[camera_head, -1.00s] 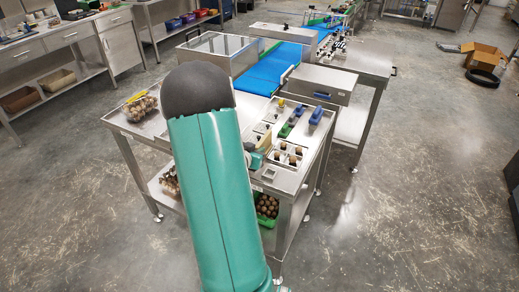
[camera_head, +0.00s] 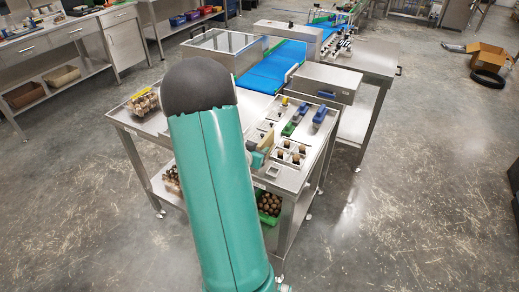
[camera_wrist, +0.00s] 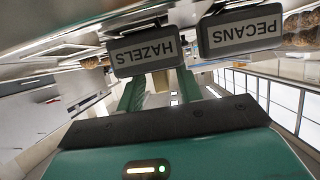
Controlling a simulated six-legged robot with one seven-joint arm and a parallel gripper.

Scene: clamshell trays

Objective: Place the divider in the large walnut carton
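My gripper (camera_head: 258,156) is low over the near part of the steel table, mostly hidden behind my arm in the head view. In the wrist view its two green fingers (camera_wrist: 159,88) stand apart, and their tips pass behind a plate lettered HAZELS (camera_wrist: 145,52). Whether anything is between the tips is hidden. A small beige piece (camera_head: 268,141) shows beside the gripper in the head view; I cannot tell whether it is the divider or whether it is held. A clear clamshell with brown contents (camera_head: 143,103) stands on the table's left side. I cannot make out which carton is the large walnut one.
A plate lettered PECANS (camera_wrist: 240,31) is close beside the HAZELS plate. White compartments with brown contents (camera_head: 290,152) sit right of the gripper. Blue (camera_head: 319,115) and green (camera_head: 289,129) items lie behind them. A blue conveyor (camera_head: 270,70) runs behind the table.

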